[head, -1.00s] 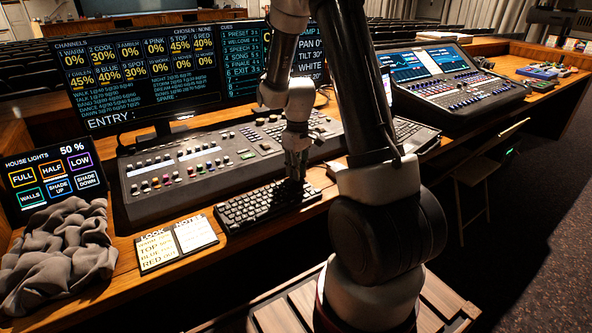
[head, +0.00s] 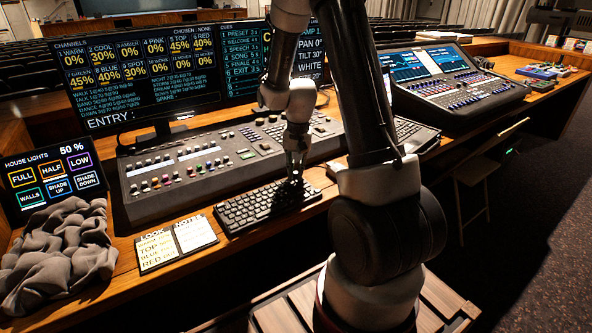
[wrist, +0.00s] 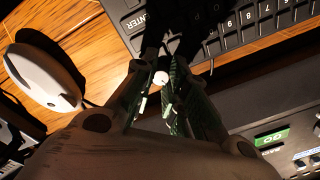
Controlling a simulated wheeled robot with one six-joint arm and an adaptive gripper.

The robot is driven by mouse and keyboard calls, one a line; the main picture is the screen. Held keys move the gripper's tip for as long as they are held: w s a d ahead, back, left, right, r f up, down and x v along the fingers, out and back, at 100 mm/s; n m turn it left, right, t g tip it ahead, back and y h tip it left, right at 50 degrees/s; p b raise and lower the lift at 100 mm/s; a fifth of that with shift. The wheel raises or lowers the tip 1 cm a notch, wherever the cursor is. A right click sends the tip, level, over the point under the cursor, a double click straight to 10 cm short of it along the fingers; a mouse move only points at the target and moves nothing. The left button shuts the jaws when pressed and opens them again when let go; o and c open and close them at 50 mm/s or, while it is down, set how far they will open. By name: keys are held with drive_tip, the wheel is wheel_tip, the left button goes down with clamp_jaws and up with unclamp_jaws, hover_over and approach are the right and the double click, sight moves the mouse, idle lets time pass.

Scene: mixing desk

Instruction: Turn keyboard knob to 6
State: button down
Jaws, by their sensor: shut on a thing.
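The black keyboard (head: 250,209) lies on the wooden desk in front of the lighting console. My gripper (head: 296,176) points down at the keyboard's far right corner. In the wrist view the keyboard (wrist: 213,45) fills the top right, with the ENTER key and number keys showing. My gripper (wrist: 160,84) is shut on the small pale keyboard knob (wrist: 160,78), which shows between its fingertips. The fingers hide most of the knob's sides. I cannot read its setting or see a pointer mark.
A white mouse (wrist: 45,77) lies beside the keyboard. The lighting console (head: 190,165) stands close behind, and its edge is near my gripper. Cue cards (head: 177,243) and a grey cloth (head: 60,258) lie to the left. A laptop (head: 413,133) sits to the right.

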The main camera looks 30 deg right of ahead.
drive_tip(key=m, duration=0.3)
drive_tip(key=shift+m, duration=2.1)
drive_tip(key=c, duration=1.4)
unclamp_jaws()
drive_tip(key=shift+o, duration=0.2)
wheel_tip(320, 180, up, 12)
drive_tip(key=shift+s, duration=0.3)
